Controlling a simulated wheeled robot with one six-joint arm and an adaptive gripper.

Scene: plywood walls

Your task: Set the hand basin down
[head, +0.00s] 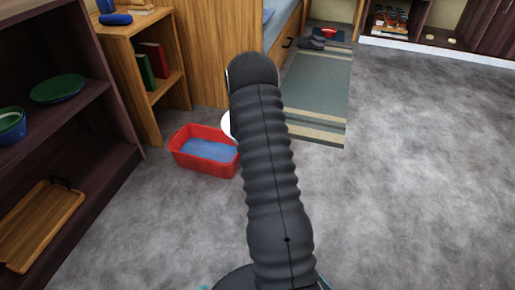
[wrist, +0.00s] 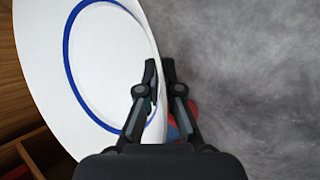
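The hand basin is white with a blue ring. It fills the left of the wrist view (wrist: 115,35), tilted, and its rim runs between the two fingers of my gripper (wrist: 160,70). The fingers are close together with the rim pinched between them. In the head view only a white sliver of the basin (head: 226,125) shows beside my arm, near the far edge of a red tub. My arm hides the rest of the basin and my gripper there.
The red tub (head: 190,160) with blue contents stands on the floor by a wooden shelf (head: 125,75). A dark shelf unit (head: 95,170) stands at left. A green-grey rug (head: 318,90) lies beyond. Grey floor (head: 420,170) at right is clear.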

